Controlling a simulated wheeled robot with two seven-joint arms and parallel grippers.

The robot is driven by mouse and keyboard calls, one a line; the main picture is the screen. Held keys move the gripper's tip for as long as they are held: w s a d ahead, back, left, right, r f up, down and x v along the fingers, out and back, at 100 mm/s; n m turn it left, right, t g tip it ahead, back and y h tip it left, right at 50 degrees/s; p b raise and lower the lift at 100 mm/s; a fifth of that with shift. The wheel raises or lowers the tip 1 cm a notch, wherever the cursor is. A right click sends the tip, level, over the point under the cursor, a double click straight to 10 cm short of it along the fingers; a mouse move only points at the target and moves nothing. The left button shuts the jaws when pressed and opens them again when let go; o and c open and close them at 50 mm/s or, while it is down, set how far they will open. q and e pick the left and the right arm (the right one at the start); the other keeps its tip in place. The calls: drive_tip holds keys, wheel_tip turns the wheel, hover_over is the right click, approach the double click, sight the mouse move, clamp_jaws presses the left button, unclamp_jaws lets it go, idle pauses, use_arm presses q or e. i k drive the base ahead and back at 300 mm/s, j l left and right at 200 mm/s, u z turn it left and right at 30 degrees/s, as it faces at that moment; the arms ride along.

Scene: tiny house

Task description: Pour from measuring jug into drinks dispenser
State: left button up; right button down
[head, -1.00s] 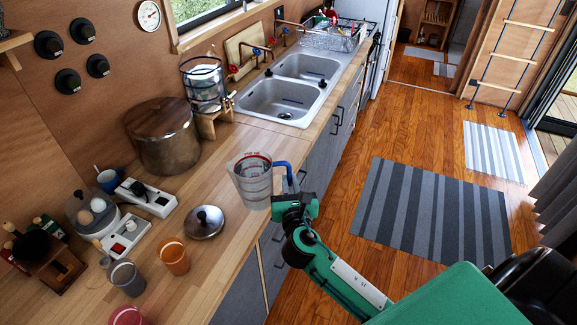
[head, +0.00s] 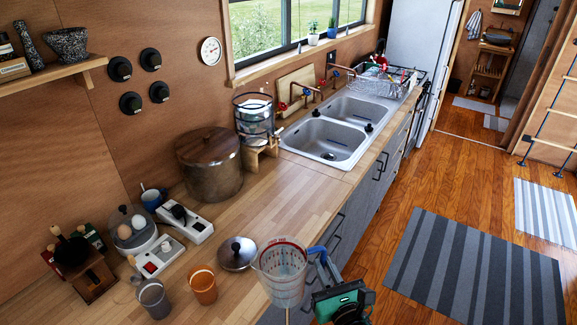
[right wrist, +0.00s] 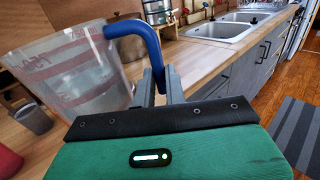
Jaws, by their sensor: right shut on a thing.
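The measuring jug (head: 281,272) is clear with red markings and a blue handle (head: 318,252). It is held about upright near the counter's front edge. My right gripper (head: 326,278) is shut on the blue handle, as the right wrist view (right wrist: 160,85) also shows. Clear contents seem to show inside the jug (right wrist: 75,65). The drinks dispenser (head: 254,118) is a glass vessel in a dark wire frame on a wooden stand, at the back of the counter left of the sink. Its top looks open, but I cannot be sure. My left gripper is out of view.
A large lidded pot (head: 210,165) stands left of the dispenser. A pot lid (head: 237,254), an orange cup (head: 203,287) and a grey cup (head: 154,299) are on the counter. The double sink (head: 325,130) is right of the dispenser. The counter between pot and front edge is clear.

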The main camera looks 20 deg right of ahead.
sight(252, 102)
drive_tip(key=i+l+u, duration=0.1)
drive_tip(key=l, duration=0.35)
drive_tip(key=i+l+u, duration=0.1)
drive_tip(key=l, duration=0.3)
drive_tip(key=i+l+u, duration=0.1)
drive_tip(key=i+l, duration=0.15)
drive_tip(key=l, duration=0.2)
drive_tip(key=i+l+u, duration=0.1)
drive_tip(key=l, duration=0.4)
drive_tip(key=i+l, duration=0.1)
drive_tip(key=l, duration=0.35)
drive_tip(key=i+l+u, duration=0.15)
drive_tip(key=l, duration=0.3)
drive_tip(key=k, duration=0.05)
